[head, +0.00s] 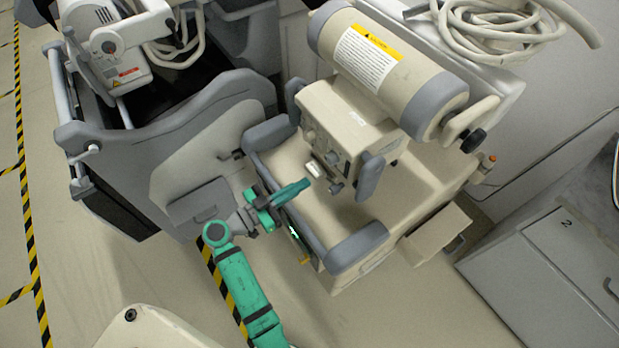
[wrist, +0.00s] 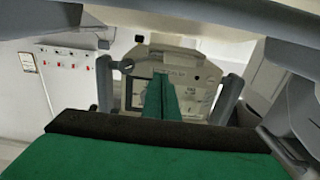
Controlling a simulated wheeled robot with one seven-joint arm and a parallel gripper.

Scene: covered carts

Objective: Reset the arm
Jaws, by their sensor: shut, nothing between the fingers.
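My green arm reaches up from the bottom of the head view. My gripper (head: 306,184) is shut and empty, with its green fingers together. It points at the front of a beige machine (head: 345,122) on a cart with grey bumpers. In the wrist view the closed fingers of my gripper (wrist: 162,85) stand in front of the control panel of the beige machine (wrist: 190,72). I cannot tell the exact gap between the fingertips and the panel; no contact is visible.
A grey cart (head: 215,125) with a white device (head: 112,52) stands close on the left. A beige cylinder with a warning label (head: 385,70) sits above the machine. A grey cabinet (head: 545,280) is at the lower right. Open floor (head: 440,310) lies in front.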

